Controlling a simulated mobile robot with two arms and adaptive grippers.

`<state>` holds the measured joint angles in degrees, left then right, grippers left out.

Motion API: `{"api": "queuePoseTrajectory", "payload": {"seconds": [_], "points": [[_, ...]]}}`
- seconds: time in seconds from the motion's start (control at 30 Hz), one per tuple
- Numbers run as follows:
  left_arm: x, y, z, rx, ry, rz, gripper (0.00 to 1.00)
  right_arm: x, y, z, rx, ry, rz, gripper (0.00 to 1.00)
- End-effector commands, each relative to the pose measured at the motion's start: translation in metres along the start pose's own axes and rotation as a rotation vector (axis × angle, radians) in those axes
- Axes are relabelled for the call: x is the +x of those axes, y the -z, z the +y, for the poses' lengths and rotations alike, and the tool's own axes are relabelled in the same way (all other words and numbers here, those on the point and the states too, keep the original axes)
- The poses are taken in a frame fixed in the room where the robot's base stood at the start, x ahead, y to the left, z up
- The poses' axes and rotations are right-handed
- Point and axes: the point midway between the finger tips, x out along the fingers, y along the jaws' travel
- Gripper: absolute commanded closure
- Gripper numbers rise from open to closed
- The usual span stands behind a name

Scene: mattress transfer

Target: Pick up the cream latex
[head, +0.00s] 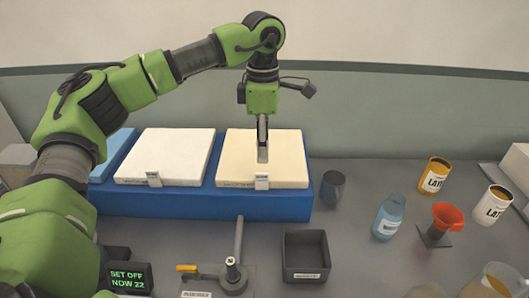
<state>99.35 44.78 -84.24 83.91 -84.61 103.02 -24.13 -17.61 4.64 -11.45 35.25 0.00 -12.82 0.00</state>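A cream slab (287,167), which looks like the cream latex, lies flat on the right part of a long blue base (200,206). A small tag (261,182) is on its front edge. My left gripper (262,155) points straight down over the middle of the slab's top. Its fingers show nearly edge-on, so I cannot tell whether they are open or whether they touch the slab. A paler white slab (160,155) lies to the left on the same base. My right gripper is out of view.
A dark cup (333,187), a blue bottle (388,217), an orange funnel (446,215) and two cans labelled "LAT…" (434,177) (491,206) stand at the right. A black tray (305,257) and a clamp-like fixture (232,275) are in front. A display (128,277) stands front left.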

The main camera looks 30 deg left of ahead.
Motion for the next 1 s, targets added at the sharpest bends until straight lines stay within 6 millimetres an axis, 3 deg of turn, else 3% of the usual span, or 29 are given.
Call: {"api": "queuePoseTrajectory", "payload": {"seconds": [0.1,0.37,0.53,0.7,0.97,1.0], "points": [[0.02,0.001,0.0,0.0,0.002,0.001,0.75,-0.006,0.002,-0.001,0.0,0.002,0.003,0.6],[0.04,0.001,0.0,0.0,0.001,0.0,0.75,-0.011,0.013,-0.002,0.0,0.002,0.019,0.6],[0.062,0.006,0.002,-0.001,0.003,0.002,0.75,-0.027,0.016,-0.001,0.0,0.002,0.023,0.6],[0.084,0.005,0.002,0.0,0.001,0.0,0.75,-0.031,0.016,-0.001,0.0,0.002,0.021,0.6],[0.088,0.004,0.002,0.0,0.0,-0.002,0.75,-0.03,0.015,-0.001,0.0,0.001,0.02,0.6],[0.088,0.004,0.002,0.0,0.0,-0.002,0.83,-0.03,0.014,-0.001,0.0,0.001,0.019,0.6]]}}
